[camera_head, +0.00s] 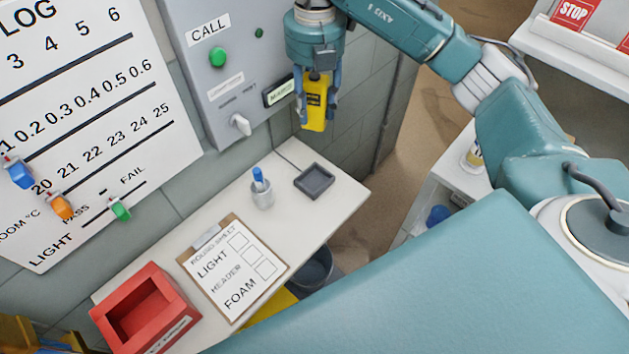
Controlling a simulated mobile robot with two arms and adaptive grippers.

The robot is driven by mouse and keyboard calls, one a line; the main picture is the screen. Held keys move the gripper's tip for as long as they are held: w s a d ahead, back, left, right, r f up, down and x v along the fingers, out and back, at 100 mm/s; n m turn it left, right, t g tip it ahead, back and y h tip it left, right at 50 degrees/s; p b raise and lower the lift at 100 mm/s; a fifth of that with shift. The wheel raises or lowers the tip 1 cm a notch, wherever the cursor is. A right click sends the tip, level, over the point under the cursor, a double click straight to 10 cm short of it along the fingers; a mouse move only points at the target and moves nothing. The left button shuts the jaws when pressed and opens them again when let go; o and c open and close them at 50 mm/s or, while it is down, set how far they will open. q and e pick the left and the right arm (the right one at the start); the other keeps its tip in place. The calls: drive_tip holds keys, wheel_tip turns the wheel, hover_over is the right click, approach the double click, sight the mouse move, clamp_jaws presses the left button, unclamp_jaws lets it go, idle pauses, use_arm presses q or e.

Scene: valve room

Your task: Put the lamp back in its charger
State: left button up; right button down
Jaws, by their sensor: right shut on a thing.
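A yellow lamp (313,112) with a dark label is held upright between the fingers of my right gripper (316,108). The gripper is shut on it and points down, in the air in front of the grey wall panel. A dark square tray with a shallow recess, which looks like the charger (314,180), sits empty on the right end of the white shelf. The lamp is above it and apart from it; a cable runs from the tray toward the wall. My left gripper is not in view.
On the shelf (345,190) stand a cup with a blue pen (262,190), a clipboard (232,268) and a red open box (145,310). The grey panel (225,85) has a green button and a switch knob. A bin (313,270) stands below.

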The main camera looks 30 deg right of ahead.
drive_tip(key=shift+w+m, duration=0.1)
drive_tip(key=shift+m, duration=0.2)
wheel_tip(320, 180, down, 20)
drive_tip(key=p, duration=0.4)
drive_tip(key=shift+d+r, duration=0.1)
drive_tip(key=shift+r, duration=0.1)
drive_tip(key=shift+f, duration=0.2)
drive_tip(key=c, duration=1.1)
unclamp_jaws()
